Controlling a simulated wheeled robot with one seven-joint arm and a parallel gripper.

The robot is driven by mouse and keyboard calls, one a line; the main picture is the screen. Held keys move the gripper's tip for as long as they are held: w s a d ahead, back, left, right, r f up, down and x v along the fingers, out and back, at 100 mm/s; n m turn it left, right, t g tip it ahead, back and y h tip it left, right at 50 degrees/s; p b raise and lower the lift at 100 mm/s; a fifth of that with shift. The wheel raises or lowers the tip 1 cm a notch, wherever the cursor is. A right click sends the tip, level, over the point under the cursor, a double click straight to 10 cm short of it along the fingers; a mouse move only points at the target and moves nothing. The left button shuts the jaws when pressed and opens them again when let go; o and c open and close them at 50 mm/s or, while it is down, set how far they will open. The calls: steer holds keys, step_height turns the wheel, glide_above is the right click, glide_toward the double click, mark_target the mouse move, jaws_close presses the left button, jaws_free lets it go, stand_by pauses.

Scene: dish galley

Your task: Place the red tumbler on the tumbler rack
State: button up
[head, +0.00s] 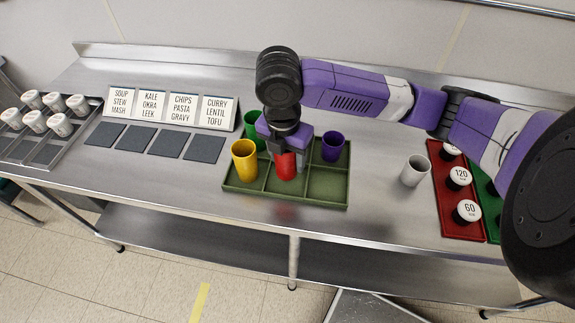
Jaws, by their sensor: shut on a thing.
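The red tumbler (286,167) is upright at the front middle compartment of the green tumbler rack (312,201). My gripper (285,150) points down and is shut on the red tumbler at its upper part. I cannot tell whether the tumbler's base touches the rack floor. A yellow tumbler (244,161) stands in the rack's left part. A green tumbler (256,129) is behind it, partly hidden by my gripper. A purple tumbler (332,147) stands in the back right compartment. The front right compartment is empty.
A grey tumbler (415,170) stands on the steel counter (375,207) right of the rack. Further right are red (449,205) and green (490,213) trays with numbered white-topped items. Menu cards (151,104), dark mats (170,143) and a tray of white cups (42,148) are left.

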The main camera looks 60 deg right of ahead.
mark_target(288, 168)
steer(key=shift+f, duration=1.85)
steer(key=shift+f, duration=0.2)
steer(key=o, duration=1.4)
steer(key=shift+r, duration=0.1)
